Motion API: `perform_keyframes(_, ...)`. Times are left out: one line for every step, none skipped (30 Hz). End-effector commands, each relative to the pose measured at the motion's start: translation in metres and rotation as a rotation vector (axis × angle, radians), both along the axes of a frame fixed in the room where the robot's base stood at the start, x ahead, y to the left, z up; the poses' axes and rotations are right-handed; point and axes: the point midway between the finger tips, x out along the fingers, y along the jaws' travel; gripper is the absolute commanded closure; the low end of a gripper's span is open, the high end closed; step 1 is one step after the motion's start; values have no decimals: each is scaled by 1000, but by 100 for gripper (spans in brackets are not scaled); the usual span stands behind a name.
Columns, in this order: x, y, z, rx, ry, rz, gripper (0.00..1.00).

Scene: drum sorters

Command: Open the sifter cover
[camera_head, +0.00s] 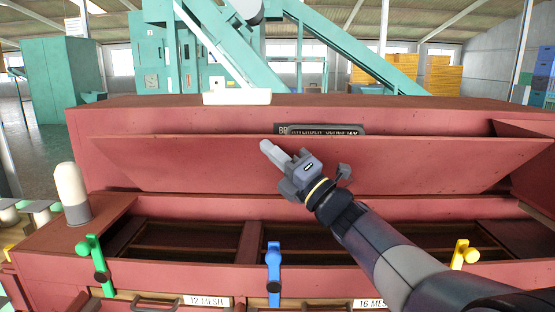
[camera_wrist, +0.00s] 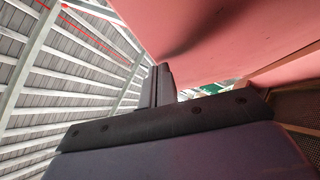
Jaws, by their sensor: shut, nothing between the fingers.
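The sifter cover (camera_head: 200,160) is a long red panel on the red sifter. In the head view it stands raised and tilted, its upper edge overlapping a dark name plate (camera_head: 320,129), and the compartments in front of it are uncovered. My gripper (camera_head: 266,148) is shut and empty, in front of the cover near its upper edge. I cannot tell whether it touches the cover. In the wrist view the closed fingers (camera_wrist: 160,82) point up beside a red surface (camera_wrist: 225,35), which looks like the cover.
Green (camera_head: 92,258), blue (camera_head: 274,265) and yellow (camera_head: 464,255) clamps stand along the sifter's front. A white-topped cylinder (camera_head: 71,190) stands at left. Teal chutes (camera_head: 345,50) rise behind. Mesh labels (camera_head: 208,301) sit below the front edge.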

Motion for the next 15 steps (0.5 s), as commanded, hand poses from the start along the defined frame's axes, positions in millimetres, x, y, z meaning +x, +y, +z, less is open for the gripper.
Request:
perform_keyframes(3, 0, 3, 0, 0, 0, 100)
perform_keyframes(3, 0, 3, 0, 0, 0, 100)
perform_keyframes(4, 0, 4, 0, 0, 0, 100)
perform_keyframes(4, 0, 4, 0, 0, 0, 100)
perform_keyframes(5, 0, 4, 1, 0, -1, 100)
perform_keyframes(5, 0, 4, 1, -1, 0, 100)
perform_keyframes(5, 0, 4, 1, -1, 0, 100)
perform_keyframes(5, 0, 4, 1, -1, 0, 100)
perform_keyframes(5, 0, 4, 1, -1, 0, 100)
perform_keyframes(5, 0, 4, 1, -1, 0, 100)
perform_keyframes(5, -1, 4, 1, -1, 0, 100)
perform_keyframes(4, -1, 4, 2, -1, -1, 100)
perform_keyframes(5, -1, 5, 2, -1, -1, 100)
perform_keyframes(5, -1, 5, 2, 1, -1, 100)
perform_keyframes(6, -1, 8, 2, 6, -1, 100)
